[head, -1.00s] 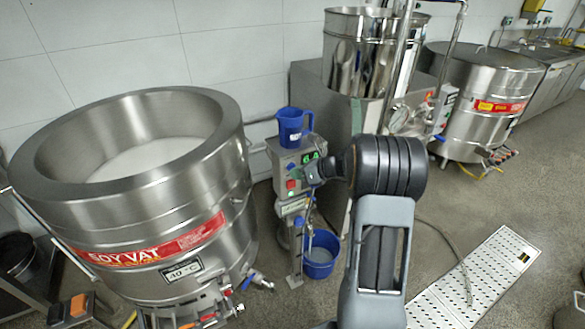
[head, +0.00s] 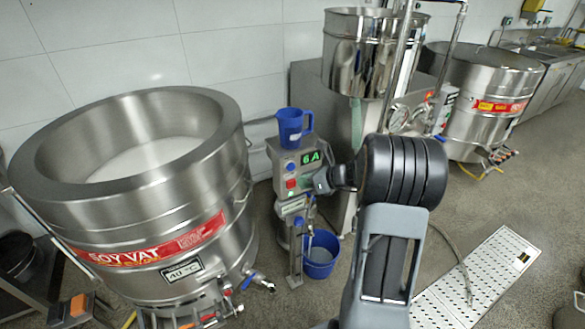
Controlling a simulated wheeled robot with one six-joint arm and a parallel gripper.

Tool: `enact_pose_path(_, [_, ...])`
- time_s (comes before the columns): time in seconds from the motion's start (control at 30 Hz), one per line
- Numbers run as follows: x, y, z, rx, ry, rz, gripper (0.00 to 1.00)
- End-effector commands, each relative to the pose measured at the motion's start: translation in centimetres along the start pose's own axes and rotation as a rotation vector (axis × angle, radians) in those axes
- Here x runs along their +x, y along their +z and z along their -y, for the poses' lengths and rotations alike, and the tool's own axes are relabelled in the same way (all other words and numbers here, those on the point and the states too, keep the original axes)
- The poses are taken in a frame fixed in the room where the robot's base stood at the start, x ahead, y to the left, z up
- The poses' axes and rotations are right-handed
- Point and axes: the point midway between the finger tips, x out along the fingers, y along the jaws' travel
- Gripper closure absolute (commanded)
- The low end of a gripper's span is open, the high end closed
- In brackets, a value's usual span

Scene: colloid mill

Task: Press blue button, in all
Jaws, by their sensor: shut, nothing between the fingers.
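A grey control box (head: 283,157) stands on a post right of the soy vat. Its green display (head: 310,158) reads "6A". My gripper (head: 319,183) is small in view, shut and empty, pointing left at the right side of the panel just below the display. I cannot tell whether it touches the panel.
A blue jug (head: 291,127) stands on top of the box. A blue bucket (head: 320,262) is on the floor below. The large steel soy vat (head: 150,225) stands close on the left. A steel hopper (head: 350,55) and pipes rise behind my arm.

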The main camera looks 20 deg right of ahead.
Motion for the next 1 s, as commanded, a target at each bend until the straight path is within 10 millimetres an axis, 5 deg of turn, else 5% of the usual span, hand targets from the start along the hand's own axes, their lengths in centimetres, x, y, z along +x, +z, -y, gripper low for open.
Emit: enact_pose_path(1.0, [-1.04,-0.76,-0.77,0.000,0.000,0.000,1.00])
